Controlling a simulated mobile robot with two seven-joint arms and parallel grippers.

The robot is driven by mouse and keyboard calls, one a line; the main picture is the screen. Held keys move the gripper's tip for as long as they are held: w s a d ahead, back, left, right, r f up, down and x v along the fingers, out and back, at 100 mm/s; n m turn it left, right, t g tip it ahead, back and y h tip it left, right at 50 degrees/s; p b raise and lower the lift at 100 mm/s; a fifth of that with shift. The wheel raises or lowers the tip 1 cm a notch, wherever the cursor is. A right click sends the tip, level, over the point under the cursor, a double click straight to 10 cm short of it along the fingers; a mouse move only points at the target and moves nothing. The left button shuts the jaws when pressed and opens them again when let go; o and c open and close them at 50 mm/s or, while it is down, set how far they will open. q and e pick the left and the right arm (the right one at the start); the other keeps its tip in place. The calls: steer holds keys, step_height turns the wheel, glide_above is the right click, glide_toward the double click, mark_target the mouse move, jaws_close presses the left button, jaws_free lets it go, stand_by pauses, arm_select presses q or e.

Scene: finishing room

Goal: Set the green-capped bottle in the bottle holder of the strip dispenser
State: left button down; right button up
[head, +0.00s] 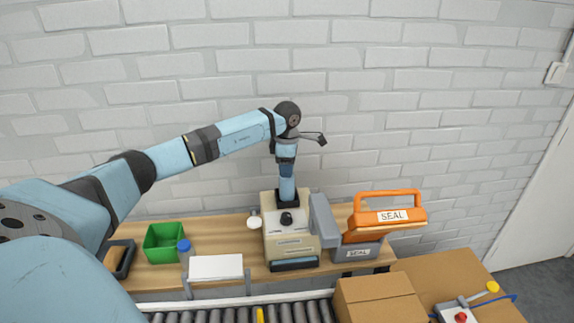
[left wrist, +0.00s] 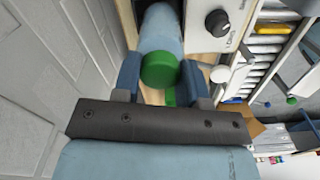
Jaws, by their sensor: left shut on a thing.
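The green-capped bottle, light blue, shows in the left wrist view (left wrist: 161,38) with its green cap (left wrist: 160,70) toward the camera, between the two dark blue fingers. My left gripper (head: 287,168) points down over the back of the strip dispenser (head: 290,246) and is shut on the bottle. In the head view the bottle's light blue body (head: 287,187) stands upright below the fingers, at the black bottle holder (head: 287,199). Its lower end meets the holder in the picture; whether it is fully seated I cannot tell. My right gripper is in neither view.
The dispenser has a black knob (head: 286,219). A green bin (head: 163,243), a blue-capped bottle (head: 184,247) and a white panel (head: 215,268) are to the left. An orange-handled sealer (head: 384,222) stands close on the right. Rollers and a cardboard box (head: 378,298) are in front.

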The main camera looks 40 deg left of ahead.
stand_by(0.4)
arm_select(q)
steer(key=shift+c, duration=0.9)
jaws_free()
steer(key=shift+r, duration=0.2)
steer(key=shift+r+p, duration=0.6)
steer(key=shift+r, duration=0.3)
steer(key=shift+r+p, duration=1.6)
steer(key=shift+r, duration=1.4)
